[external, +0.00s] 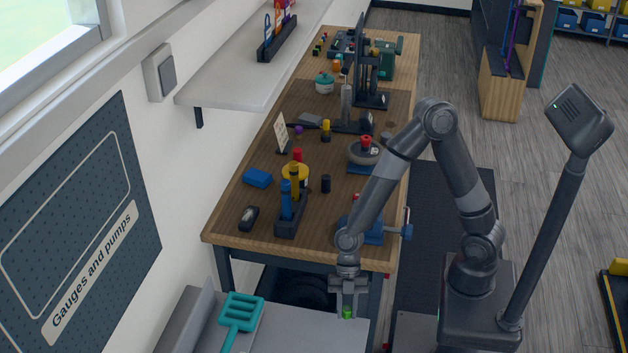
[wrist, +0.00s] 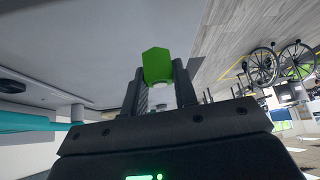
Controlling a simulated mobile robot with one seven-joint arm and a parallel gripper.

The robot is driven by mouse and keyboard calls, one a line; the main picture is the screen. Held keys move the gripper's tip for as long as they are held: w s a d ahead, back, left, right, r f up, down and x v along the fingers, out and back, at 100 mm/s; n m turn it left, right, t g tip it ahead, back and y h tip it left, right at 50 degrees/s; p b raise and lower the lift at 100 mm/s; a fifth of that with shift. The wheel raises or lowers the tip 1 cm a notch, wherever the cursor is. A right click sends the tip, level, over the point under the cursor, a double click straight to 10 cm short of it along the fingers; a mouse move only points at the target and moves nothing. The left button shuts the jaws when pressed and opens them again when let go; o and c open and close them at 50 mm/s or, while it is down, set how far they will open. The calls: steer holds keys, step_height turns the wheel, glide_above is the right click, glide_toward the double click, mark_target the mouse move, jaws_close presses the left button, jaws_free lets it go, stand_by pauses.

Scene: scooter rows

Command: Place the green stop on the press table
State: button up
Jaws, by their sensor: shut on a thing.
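My gripper (external: 348,300) is shut on the green stop (external: 347,312), and holds it at the near end of the scene, in front of the wooden table. In the wrist view the green stop (wrist: 157,65) is a small block with angled edges between the two fingers (wrist: 158,92). The wooden table (external: 232,228) carries dark press-like stands (external: 371,75) at its back; I take it for the press table. In the external view the stop shows against a grey surface (external: 305,335); I cannot tell whether it touches it.
The wooden table holds a dark rack (external: 291,226) with blue and yellow tools, a blue block (external: 257,178), a grey round piece with a red knob (external: 365,150) and a small white sign (external: 281,133). A teal slotted tool (external: 241,312) lies left of my gripper.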

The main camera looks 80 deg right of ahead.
mark_target(344, 330)
steer(key=shift+a+f, duration=0.5)
steer(key=shift+a, duration=0.3)
steer(key=shift+f, duration=1.95)
steer(key=shift+f, duration=0.15)
steer(key=o, duration=0.9)
steer(key=shift+o, duration=0.2)
steer(key=shift+r, duration=0.2)
steer(key=v, duration=1.2)
